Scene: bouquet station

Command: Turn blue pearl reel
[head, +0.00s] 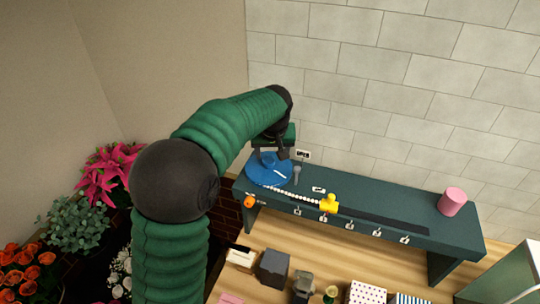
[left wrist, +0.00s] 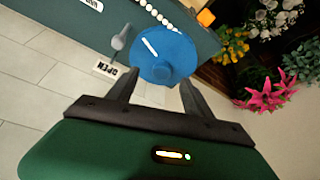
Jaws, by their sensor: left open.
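The blue pearl reel (head: 268,172) sits at the left end of the dark green shelf top. A white mark shows on its face, and a string of white pearls (head: 295,194) runs from it to a yellow piece (head: 329,203). My left gripper (head: 276,155) is over the reel's back edge. In the left wrist view the reel (left wrist: 164,56) lies just beyond and between the open, empty fingers of the gripper (left wrist: 160,90). I cannot tell whether the fingers touch it. My right gripper is not in view.
An OPEN sign (head: 303,154) and a small grey lever (head: 297,170) stand beside the reel. An orange piece (head: 249,201) is at the shelf's front left. A pink cylinder (head: 452,201) stands at the right end. Boxes stand below, flowers at left.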

